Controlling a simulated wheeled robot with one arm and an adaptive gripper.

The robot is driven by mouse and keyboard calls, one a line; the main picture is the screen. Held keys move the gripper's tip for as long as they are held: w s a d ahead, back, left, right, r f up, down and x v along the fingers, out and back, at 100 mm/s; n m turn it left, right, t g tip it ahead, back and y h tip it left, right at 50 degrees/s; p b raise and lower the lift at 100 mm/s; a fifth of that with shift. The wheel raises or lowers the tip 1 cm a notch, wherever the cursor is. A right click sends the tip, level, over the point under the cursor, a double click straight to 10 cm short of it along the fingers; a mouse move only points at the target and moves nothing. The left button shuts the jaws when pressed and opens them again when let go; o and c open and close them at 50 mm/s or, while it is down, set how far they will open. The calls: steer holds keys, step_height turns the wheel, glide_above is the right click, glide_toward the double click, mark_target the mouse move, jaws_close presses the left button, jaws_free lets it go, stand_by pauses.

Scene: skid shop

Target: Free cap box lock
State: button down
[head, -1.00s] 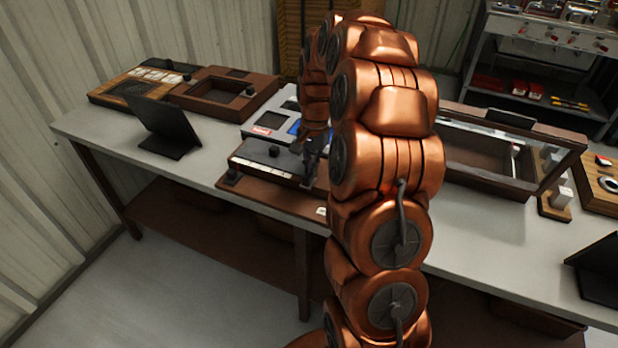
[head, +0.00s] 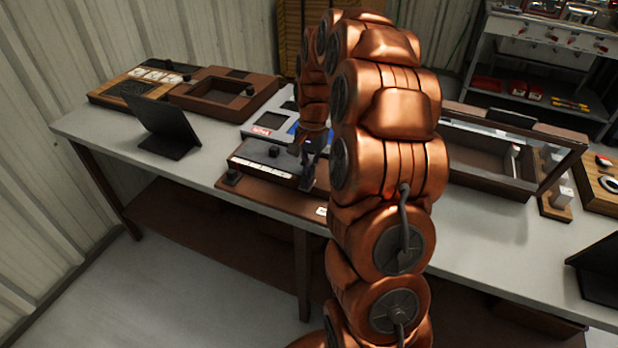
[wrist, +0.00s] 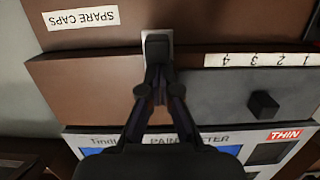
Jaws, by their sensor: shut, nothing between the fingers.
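The brown cap box (head: 275,200) lies at the bench's front edge; in the wrist view its front (wrist: 100,22) bears an upside-down "SPARE CAPS" label (wrist: 81,18). A dark block that looks like its lock (wrist: 157,44) sits on a pale metal plate (wrist: 146,68) at the box's edge. In the head view the dark block (head: 307,183) stands at the near right of the panel. My gripper (wrist: 157,78) is shut and empty, with its tips right at the block. It also shows in the head view (head: 309,162). I cannot tell whether they touch.
A dark tablet (head: 165,125) stands left, a glass-fronted case (head: 490,155) right. My arm hides the bench's middle.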

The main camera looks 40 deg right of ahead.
steer(key=shift+s+a, duration=0.35)
steer(key=shift+a, duration=0.15)
steer(key=shift+w+d, duration=0.25)
steer(key=shift+d, duration=0.1)
stand_by(0.4)
steer(key=shift+r+p, duration=0.35)
steer(key=shift+r, duration=2.45)
step_height(320, 180, up, 2)
steer(key=shift+r, duration=0.2)
steer(key=s+a+r+n+p, duration=0.1)
steer(key=s+a+r+n, duration=0.15)
steer(key=s+a, duration=0.4)
steer(key=s+a+r+n+p, duration=0.1)
steer(key=s+a+r+n, duration=0.1)
steer(key=s+a+n, duration=0.35)
steer(key=s+a+f+n, duration=0.1)
steer(key=s+a+n, duration=0.1)
steer(key=s, duration=0.7)
steer(key=s+a+f+n+h, duration=0.1)
steer(key=s+a, duration=0.4)
steer(key=s, duration=0.4)
steer(key=shift+a+n+g+h+p, duration=0.2)
steer(key=shift+n+g+h+p, duration=0.1)
steer(key=shift+n+g+p, duration=0.1)
